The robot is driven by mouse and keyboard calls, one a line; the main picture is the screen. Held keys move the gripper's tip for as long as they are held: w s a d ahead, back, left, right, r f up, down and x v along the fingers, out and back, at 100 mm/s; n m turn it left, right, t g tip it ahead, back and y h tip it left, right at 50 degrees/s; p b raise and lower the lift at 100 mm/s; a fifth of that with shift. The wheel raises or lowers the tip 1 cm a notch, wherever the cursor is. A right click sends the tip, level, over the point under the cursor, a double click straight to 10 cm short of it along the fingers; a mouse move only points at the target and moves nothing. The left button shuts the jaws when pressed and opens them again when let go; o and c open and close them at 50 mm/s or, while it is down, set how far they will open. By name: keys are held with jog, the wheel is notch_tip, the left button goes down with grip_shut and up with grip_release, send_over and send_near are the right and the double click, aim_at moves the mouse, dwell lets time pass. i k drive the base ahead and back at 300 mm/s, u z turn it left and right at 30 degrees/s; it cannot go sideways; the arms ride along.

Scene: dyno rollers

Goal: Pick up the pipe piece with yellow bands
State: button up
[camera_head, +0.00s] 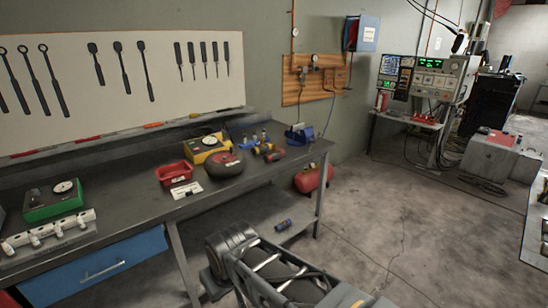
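I cannot clearly make out a pipe piece with yellow bands. A small red, dark and yellow item (269,152) lies on the workbench (130,195) near its right end; it is too small to tell whether it is a pipe piece or a tool. A short dark cylinder with blue on it (284,225) lies on the bench's lower shelf; no yellow shows on it. Dark parts of my own arm fill the bottom centre. I cannot make out my gripper's fingertips anywhere in the view.
A red tray (174,173), a round dark-and-red reel (224,164), a yellow gauge box (204,148) and a green gauge box (54,201) stand on the bench. A red tank (313,178) is beyond the bench's right end. The concrete floor (425,225) to the right is mostly clear.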

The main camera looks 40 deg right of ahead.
aim_at(258, 150)
jog(key=z, duration=1.75)
jog(key=i, duration=2.6)
jog(key=u, duration=3.55)
